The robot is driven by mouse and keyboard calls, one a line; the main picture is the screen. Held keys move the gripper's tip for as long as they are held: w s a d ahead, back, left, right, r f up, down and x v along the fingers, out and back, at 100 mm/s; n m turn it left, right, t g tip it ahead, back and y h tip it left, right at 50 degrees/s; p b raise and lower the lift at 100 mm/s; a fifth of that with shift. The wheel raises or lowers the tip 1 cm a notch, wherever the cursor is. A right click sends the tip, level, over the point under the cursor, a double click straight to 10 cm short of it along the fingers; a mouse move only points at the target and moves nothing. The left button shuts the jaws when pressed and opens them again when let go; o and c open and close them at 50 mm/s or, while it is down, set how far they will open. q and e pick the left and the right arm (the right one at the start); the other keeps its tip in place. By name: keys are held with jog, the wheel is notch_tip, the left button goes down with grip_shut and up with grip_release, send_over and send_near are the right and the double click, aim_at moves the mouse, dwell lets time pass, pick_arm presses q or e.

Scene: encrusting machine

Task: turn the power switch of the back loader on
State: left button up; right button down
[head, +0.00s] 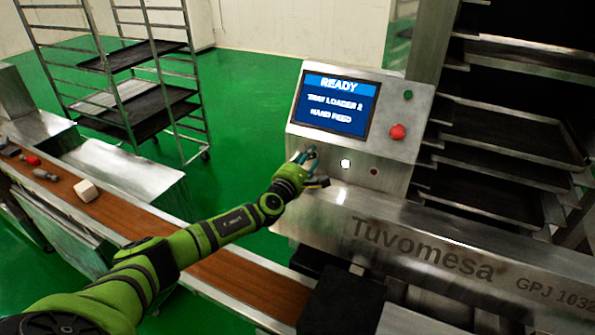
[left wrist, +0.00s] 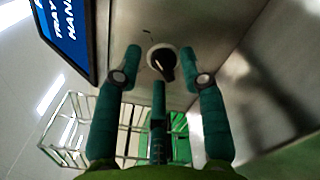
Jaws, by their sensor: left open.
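The back loader's steel control panel (head: 408,110) has a screen (head: 338,103) lit with "READY", "TRAY LOADER 2" and "HAND FEED". A black rotary switch (left wrist: 163,64) on a pale round base shows in the left wrist view; my gripper hides it in the head view. My left gripper (head: 306,153) is open at the panel's lower left, below the screen. In the left wrist view my left gripper (left wrist: 161,56) has its fingers on either side of the switch, with gaps to it; contact is not visible. My right gripper is out of view.
A green button (head: 408,95), a red button (head: 397,132) and a white lamp (head: 345,163) are also on the panel. A tray rack (head: 517,110) stands at right. A brown conveyor belt (head: 235,272) runs below my left arm. A wheeled rack (head: 130,85) stands behind.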

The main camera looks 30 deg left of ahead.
pick_arm(q)
jog(key=s, duration=1.1)
jog(key=shift+s+d, duration=0.15)
jog(key=shift+d, duration=0.15)
